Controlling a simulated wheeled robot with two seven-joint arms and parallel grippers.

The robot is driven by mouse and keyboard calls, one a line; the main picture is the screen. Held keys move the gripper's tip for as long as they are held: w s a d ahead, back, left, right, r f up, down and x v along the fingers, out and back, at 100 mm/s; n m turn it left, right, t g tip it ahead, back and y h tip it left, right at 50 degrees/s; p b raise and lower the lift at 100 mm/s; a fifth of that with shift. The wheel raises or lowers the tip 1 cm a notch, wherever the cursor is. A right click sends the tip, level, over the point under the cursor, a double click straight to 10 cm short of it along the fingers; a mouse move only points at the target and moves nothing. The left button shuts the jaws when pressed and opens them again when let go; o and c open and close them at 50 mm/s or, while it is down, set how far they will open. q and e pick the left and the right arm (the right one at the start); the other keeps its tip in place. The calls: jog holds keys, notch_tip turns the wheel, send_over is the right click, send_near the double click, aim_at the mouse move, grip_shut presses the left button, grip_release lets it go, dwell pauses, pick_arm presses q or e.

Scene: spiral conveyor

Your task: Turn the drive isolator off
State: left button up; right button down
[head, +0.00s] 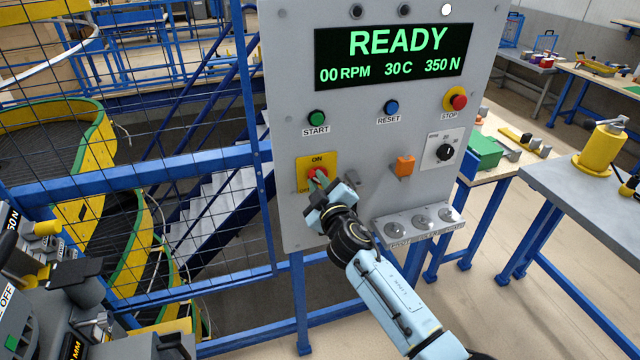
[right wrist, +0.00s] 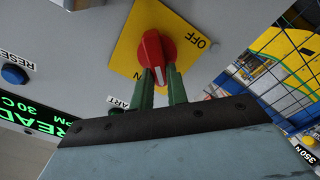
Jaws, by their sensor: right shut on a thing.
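The drive isolator is a red rotary knob (head: 318,173) on a yellow plate (head: 331,160), low on the left of the grey panel. ON is at the plate's top and OFF at its lower left, partly hidden in the head view. My right gripper (head: 319,180) is shut on the red knob. In the right wrist view the green fingers (right wrist: 158,88) pinch the knob (right wrist: 156,52) at its near end. A white line on the knob's handle runs towards the ON side of the plate, with OFF off to one side. My left gripper is not in view.
The panel (head: 290,222) also carries a START button (head: 317,118), a RESET button (head: 391,107), a STOP button (head: 458,101), an orange block (head: 404,166) and a black dial (head: 445,152). The display (head: 394,54) reads READY, 00 RPM. A blue mesh fence (head: 130,170) stands left.

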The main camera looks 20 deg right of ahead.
jog(key=shift+a+f+n+b, duration=0.1)
jog(key=shift+f+n+b, duration=0.15)
jog(key=shift+n, duration=1.9)
jog(key=shift+a+f+n+b, duration=0.1)
jog(key=shift+f+n, duration=0.2)
jog(key=shift+n, duration=1.85)
jog(key=c, duration=1.4)
grip_release()
jog(key=s, duration=1.3)
jog(key=shift+s+d, duration=0.2)
jog(key=shift+d, duration=0.05)
